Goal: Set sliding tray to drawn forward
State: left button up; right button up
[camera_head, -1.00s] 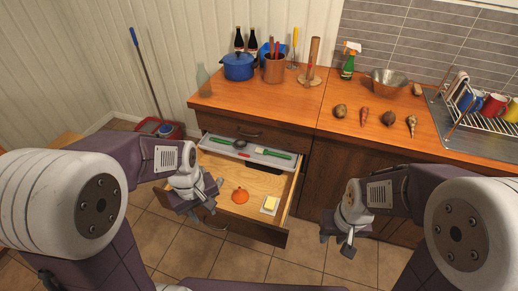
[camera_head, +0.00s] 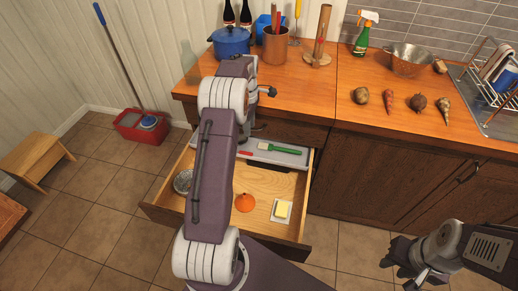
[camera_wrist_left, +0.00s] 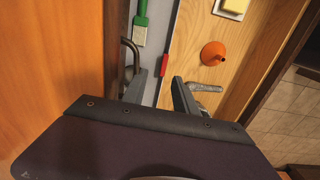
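The grey sliding tray (camera_head: 274,158) sits across the back of the open wooden drawer (camera_head: 312,205), partly hidden by my left arm in the head view. A green-handled utensil (camera_head: 280,147) lies on it. In the left wrist view the tray (camera_wrist_left: 157,57) runs up between the fingertips of my left gripper (camera_wrist_left: 159,80). The fingers are apart, one each side of the tray's visible strip; I cannot tell whether they touch it. A red piece (camera_wrist_left: 163,66) shows near the right fingertip. My right gripper (camera_head: 402,271) is open and empty, low at the right.
The drawer holds an orange funnel-like item (camera_head: 244,203), a yellow block on a white dish (camera_head: 283,210) and a round metal item (camera_head: 183,182). A dark handle (camera_wrist_left: 130,62) stands close left of my left gripper. The counter (camera_head: 310,95) is above.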

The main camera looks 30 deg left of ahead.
aim_at(246, 153)
pick_arm(q)
jog(key=f, duration=0.4)
jog(key=s+f+b, duration=0.1)
jog(key=f, duration=0.3)
jog(key=a+f+b, duration=0.1)
jog(key=f, duration=0.4)
jog(key=shift+s+f, duration=0.1)
jog(key=shift+s, duration=0.2)
grip_shut()
dwell(0.9)
